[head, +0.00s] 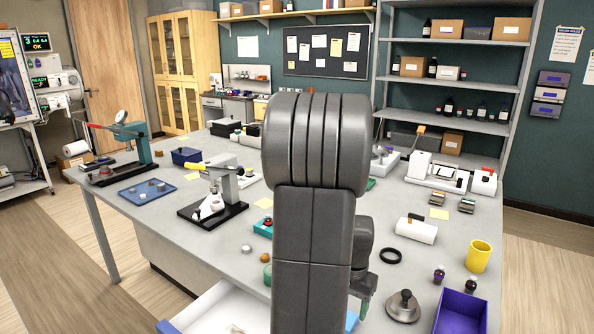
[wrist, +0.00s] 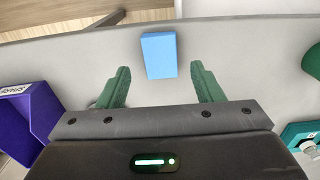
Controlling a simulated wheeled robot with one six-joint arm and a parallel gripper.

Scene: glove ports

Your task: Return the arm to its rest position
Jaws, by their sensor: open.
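My arm stands upright in the middle of the head view, a thick dark grey column that hides the centre of the table. My gripper (head: 366,300) hangs low just right of it, partly covered by the arm. In the wrist view my gripper (wrist: 160,85) shows two green fingers spread wide apart, open and empty. A light blue block (wrist: 158,55) lies on the grey table (wrist: 250,48) beyond the fingertips, roughly midway between them and not held. In the head view only a small blue patch (head: 352,320) shows beside the arm.
A purple bin (head: 461,312) stands at the front right, near a grey weight with a knob (head: 403,306), a black ring (head: 391,255) and a yellow cup (head: 478,256). An open drawer (head: 215,308) is at the front left. Lab devices stand farther back.

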